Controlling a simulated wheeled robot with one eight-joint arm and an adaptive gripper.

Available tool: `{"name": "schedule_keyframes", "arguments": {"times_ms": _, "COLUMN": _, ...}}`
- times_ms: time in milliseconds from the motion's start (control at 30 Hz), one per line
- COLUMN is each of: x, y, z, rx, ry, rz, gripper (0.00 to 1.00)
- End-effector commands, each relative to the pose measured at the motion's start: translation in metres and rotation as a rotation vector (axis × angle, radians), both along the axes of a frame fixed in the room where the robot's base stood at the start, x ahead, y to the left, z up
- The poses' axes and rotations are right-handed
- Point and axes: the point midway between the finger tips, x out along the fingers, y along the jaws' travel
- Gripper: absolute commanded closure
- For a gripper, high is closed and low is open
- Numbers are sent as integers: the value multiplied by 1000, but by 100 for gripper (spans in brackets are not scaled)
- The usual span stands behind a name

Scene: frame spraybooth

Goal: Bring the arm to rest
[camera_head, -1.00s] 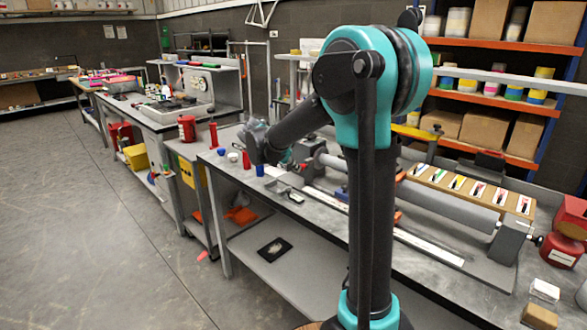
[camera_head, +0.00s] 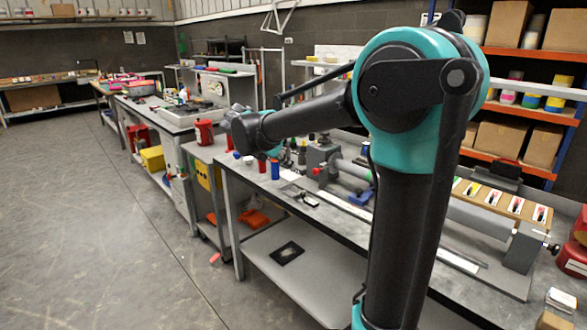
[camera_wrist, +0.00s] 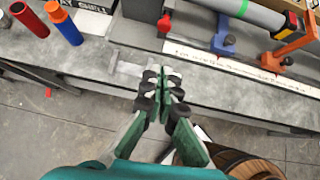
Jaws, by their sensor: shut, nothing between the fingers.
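My teal and black arm (camera_head: 407,90) rises at the right of the head view and reaches left above the workbench. My gripper shows in the wrist view (camera_wrist: 163,88), with its fingertips together and nothing between them. It points down over the front part of the grey bench top (camera_wrist: 85,62), apart from the things on it. In the head view my gripper is mostly hidden behind the arm's wrist.
A red and an orange-blue cylinder (camera_wrist: 64,23) stand left of my gripper. A long roller (camera_head: 480,218) and a card holder (camera_head: 500,200) lie along the bench. Loaded shelves (camera_head: 520,111) stand behind. The floor at left (camera_head: 80,220) is clear.

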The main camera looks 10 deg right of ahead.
Motion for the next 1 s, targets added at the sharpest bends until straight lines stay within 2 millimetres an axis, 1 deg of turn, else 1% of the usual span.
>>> {"name": "schedule_keyframes", "arguments": {"times_ms": 367, "x": -2, "y": 1, "z": 2, "rx": 2, "ry": -1, "rz": -3, "gripper": 100}}
{"name": "schedule_keyframes", "arguments": {"times_ms": 467, "x": -7, "y": -6, "z": -5, "rx": 36, "ry": -16, "rz": -38, "gripper": 100}}
{"name": "schedule_keyframes", "arguments": {"times_ms": 533, "x": -18, "y": -18, "z": -18, "rx": 103, "ry": -47, "rz": -109, "gripper": 100}}
{"name": "schedule_keyframes", "arguments": {"times_ms": 567, "x": -24, "y": -25, "z": -26, "rx": 143, "ry": -67, "rz": -152, "gripper": 100}}
{"name": "schedule_keyframes", "arguments": {"times_ms": 667, "x": -53, "y": -49, "z": -58, "rx": 315, "ry": -148, "rz": -347, "gripper": 100}}
{"name": "schedule_keyframes", "arguments": {"times_ms": 700, "x": -68, "y": -59, "z": -73, "rx": 393, "ry": -186, "rz": -442, "gripper": 100}}
{"name": "schedule_keyframes", "arguments": {"times_ms": 767, "x": -90, "y": -71, "z": -95, "rx": 510, "ry": -241, "rz": -590, "gripper": 100}}
{"name": "schedule_keyframes", "arguments": {"times_ms": 800, "x": -105, "y": -78, "z": -109, "rx": 586, "ry": -278, "rz": -692, "gripper": 100}}
{"name": "schedule_keyframes", "arguments": {"times_ms": 867, "x": -128, "y": -87, "z": -129, "rx": 695, "ry": -331, "rz": -849, "gripper": 100}}
{"name": "schedule_keyframes", "arguments": {"times_ms": 900, "x": -143, "y": -91, "z": -142, "rx": 766, "ry": -367, "rz": -956, "gripper": 100}}
{"name": "schedule_keyframes", "arguments": {"times_ms": 967, "x": -166, "y": -96, "z": -161, "rx": 869, "ry": -418, "rz": -1122, "gripper": 100}}
{"name": "schedule_keyframes", "arguments": {"times_ms": 1000, "x": -181, "y": -98, "z": -173, "rx": 936, "ry": -450, "rz": -1233, "gripper": 100}}
